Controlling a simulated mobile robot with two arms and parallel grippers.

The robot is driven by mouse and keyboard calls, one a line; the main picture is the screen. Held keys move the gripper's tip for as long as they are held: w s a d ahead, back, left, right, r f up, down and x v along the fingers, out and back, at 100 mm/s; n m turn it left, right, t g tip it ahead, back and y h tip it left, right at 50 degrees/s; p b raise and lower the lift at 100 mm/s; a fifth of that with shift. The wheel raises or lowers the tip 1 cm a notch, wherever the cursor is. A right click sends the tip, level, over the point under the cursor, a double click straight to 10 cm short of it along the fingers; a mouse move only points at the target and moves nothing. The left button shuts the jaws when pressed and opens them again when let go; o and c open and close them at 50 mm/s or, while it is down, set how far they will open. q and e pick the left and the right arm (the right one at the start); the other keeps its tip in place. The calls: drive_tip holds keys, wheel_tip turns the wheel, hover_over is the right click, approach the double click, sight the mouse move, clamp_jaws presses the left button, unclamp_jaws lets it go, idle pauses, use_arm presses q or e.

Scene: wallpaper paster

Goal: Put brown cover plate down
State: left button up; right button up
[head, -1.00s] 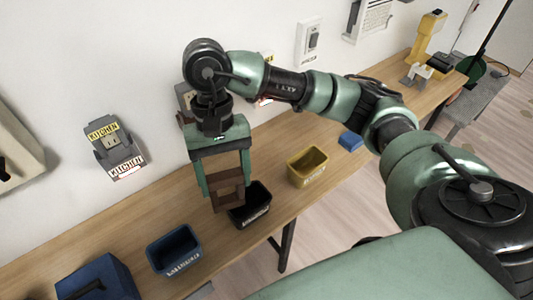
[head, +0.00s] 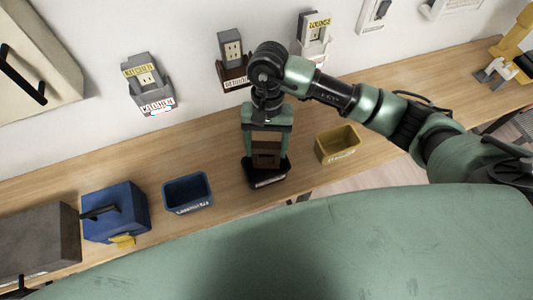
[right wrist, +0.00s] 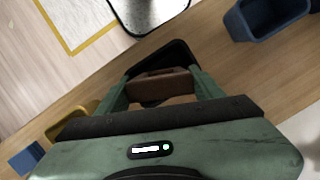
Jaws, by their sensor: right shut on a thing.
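My right gripper (head: 266,148) points down at the workbench and is shut on the brown cover plate (head: 266,160). The plate hangs between the green fingers, at the black bin (head: 270,182). In the head view its lower edge overlaps the bin's opening; I cannot tell how far inside it is. In the right wrist view the plate (right wrist: 160,84) shows between the fingers, in front of the black bin's rim (right wrist: 176,48). My left gripper is not in view.
A blue bin (head: 187,194) stands left of the black bin and a yellow bin (head: 338,146) stands right of it. A blue toolbox (head: 115,212) is further left. Outlet units labelled kitchen (head: 147,84), lounge (head: 314,38) and another (head: 232,58) are on the wall behind.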

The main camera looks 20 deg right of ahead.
sight(266, 159)
drive_tip(key=x, duration=0.2)
drive_tip(key=shift+w+f, duration=0.15)
drive_tip(key=shift+f, duration=0.2)
drive_tip(key=x, duration=0.1)
drive_tip(key=p+x, duration=0.1)
drive_tip(key=x, duration=0.1)
drive_tip(key=shift+w+d+f, duration=0.1)
drive_tip(key=shift+w+f, duration=0.1)
drive_tip(key=shift+w, duration=0.15)
drive_tip(key=shift+f, duration=0.15)
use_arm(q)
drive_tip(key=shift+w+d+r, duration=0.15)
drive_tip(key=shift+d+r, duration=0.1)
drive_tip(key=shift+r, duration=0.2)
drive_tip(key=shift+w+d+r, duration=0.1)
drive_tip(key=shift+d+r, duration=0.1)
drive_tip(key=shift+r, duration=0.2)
use_arm(e)
drive_tip(key=shift+f, duration=0.2)
drive_tip(key=o, duration=1.3)
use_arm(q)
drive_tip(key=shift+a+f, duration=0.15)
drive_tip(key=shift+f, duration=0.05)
